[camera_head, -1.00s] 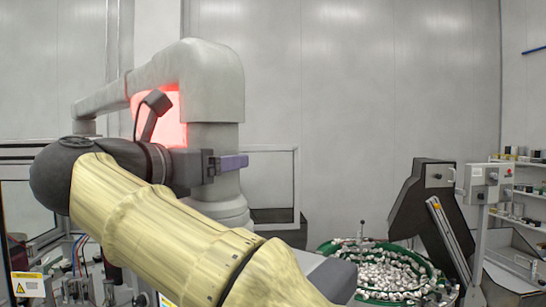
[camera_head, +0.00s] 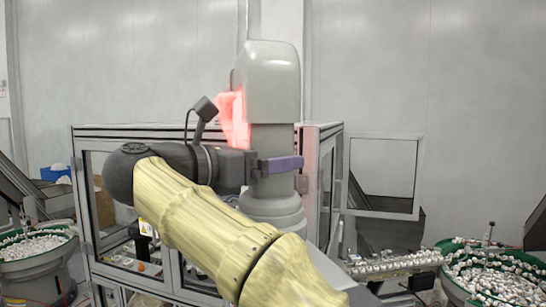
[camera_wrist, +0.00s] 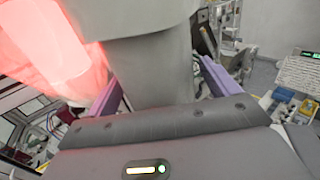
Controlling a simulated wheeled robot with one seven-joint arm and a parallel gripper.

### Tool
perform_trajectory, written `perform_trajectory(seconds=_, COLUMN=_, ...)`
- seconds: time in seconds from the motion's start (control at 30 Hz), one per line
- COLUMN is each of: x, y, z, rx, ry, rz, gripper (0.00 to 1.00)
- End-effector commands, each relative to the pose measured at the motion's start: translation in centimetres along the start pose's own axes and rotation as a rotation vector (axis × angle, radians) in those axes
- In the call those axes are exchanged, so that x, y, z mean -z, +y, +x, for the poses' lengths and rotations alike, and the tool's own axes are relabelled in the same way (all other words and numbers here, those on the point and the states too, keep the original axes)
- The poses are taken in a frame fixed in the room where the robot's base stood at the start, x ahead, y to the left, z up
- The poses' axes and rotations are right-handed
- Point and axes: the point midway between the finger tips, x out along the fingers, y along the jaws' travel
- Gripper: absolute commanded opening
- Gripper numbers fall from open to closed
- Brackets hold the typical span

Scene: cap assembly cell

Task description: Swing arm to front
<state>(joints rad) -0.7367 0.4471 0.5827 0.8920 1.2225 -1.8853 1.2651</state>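My arm reaches from the lower middle of the head view toward the upper left, bends at a dark joint, and ends in my gripper (camera_head: 283,165). The purple fingers show there from the side, in front of a grey column (camera_head: 270,140). In the wrist view my gripper (camera_wrist: 160,76) has its two purple fingers wide apart. A large grey body fills the view between and beyond them; I see nothing gripped. I cannot tell how close the fingers are to that body.
A glowing red patch (camera_head: 233,118) shows beside the column. A framed glass enclosure (camera_head: 105,132) stands behind and left of my arm. A green-rimmed bowl (camera_head: 450,275) of small white parts is at the right, another bowl (camera_head: 38,268) at the far left.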

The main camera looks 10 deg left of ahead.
Motion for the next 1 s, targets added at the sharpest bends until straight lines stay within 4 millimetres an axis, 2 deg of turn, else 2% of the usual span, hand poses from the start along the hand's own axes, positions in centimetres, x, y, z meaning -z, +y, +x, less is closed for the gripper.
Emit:
perform_trajectory(seconds=0.3, x=-0.1, y=-0.2, z=0.1, rx=0.005, ry=0.000, rz=0.001, gripper=0.87)
perform_trajectory(seconds=0.47, x=-0.1, y=-0.1, z=-0.6, rx=0.003, ry=0.001, rz=0.001, gripper=0.87)
perform_trajectory(seconds=0.57, x=-0.1, y=-0.1, z=-1.9, rx=0.001, ry=0.001, rz=0.000, gripper=0.87)
perform_trajectory(seconds=0.8, x=0.0, y=0.0, z=-6.2, rx=0.001, ry=0.001, rz=0.000, gripper=0.87)
perform_trajectory(seconds=1.0, x=0.1, y=0.0, z=-8.4, rx=0.002, ry=0.001, rz=0.001, gripper=0.87)
